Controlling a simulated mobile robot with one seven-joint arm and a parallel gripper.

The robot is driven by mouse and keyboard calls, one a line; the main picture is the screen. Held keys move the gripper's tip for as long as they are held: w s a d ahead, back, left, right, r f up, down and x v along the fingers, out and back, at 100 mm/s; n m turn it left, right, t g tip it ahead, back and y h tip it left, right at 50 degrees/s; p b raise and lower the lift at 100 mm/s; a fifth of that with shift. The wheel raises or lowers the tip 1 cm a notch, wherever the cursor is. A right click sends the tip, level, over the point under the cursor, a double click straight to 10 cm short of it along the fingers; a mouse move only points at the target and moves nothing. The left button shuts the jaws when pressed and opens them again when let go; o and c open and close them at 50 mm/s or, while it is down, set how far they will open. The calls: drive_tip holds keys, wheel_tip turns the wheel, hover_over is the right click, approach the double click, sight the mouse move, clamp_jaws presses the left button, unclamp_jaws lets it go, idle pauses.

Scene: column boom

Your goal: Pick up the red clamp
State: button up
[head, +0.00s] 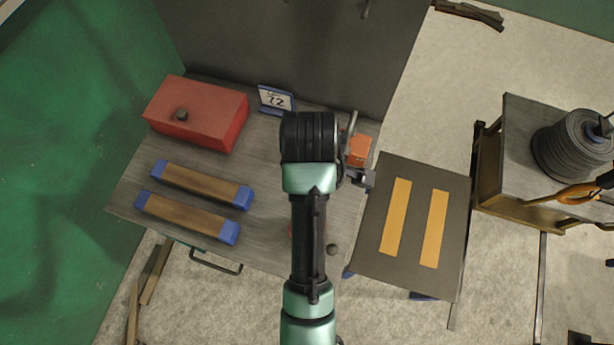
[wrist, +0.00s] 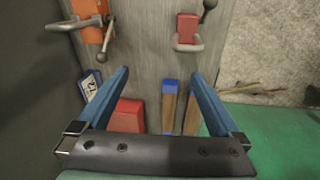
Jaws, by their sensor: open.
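The red clamp (wrist: 188,27) is at the bench's edge in the wrist view, with a grey metal loop below its red body and a dark ball-ended lever to its upper right. In the head view my arm hides most of it; a sliver of red shows left of the arm, and a dark ball knob (head: 332,249) shows to the right. My gripper (wrist: 159,72) is open and empty, its two blue fingers spread wide. The red clamp is ahead of the fingertips, apart from them.
An orange clamp (head: 360,150) sits at the bench's right side; it also shows in the wrist view (wrist: 92,24). A red box (head: 197,112), a number card (head: 276,99) and two blue-ended wooden bars (head: 202,186) lie on the bench. A striped panel (head: 414,222) is at right.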

drive_tip(key=s+g, duration=0.1)
drive_tip(key=s, duration=0.1)
drive_tip(key=s+f+n, duration=0.1)
drive_tip(key=shift+s+d+g, duration=0.1)
drive_tip(key=shift+s+g, duration=0.3)
wheel_tip(320, 180, down, 7)
drive_tip(key=b, duration=0.2)
drive_tip(key=shift+b, duration=0.35)
drive_tip(key=shift+w+a+f+p, duration=0.1)
drive_tip(key=shift+f+p, duration=0.4)
drive_tip(key=shift+f, duration=1)
drive_tip(key=shift+w+a+f+p, duration=0.1)
drive_tip(key=shift+f+p, duration=0.4)
drive_tip(key=shift+f, duration=0.95)
drive_tip(key=shift+c, duration=0.3)
clamp_jaws()
drive_tip(key=shift+w+r, duration=0.15)
